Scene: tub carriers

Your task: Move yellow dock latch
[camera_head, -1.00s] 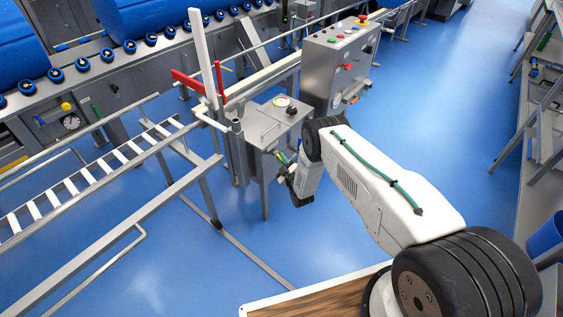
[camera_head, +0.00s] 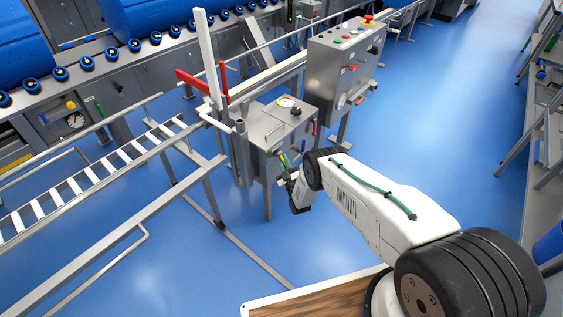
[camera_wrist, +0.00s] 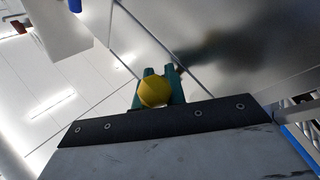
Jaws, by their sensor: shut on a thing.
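The yellow latch knob (camera_wrist: 154,91) is a round ball between the teal fingers of my gripper (camera_wrist: 160,90) in the wrist view. My gripper is shut on it. In the head view, my gripper (camera_head: 286,163) is low at the right front side of a grey metal cabinet (camera_head: 268,140) with a gauge on top. There the fingers are small and the knob cannot be made out clearly. The rest of the latch is hidden in both views.
A control box (camera_head: 343,60) with coloured buttons stands behind the cabinet. A ladder-like rail (camera_head: 100,172) runs to the left, with a red lever (camera_head: 192,81) at its end. A roller conveyor with blue drums (camera_head: 155,18) is behind. Open blue floor (camera_head: 440,130) lies right.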

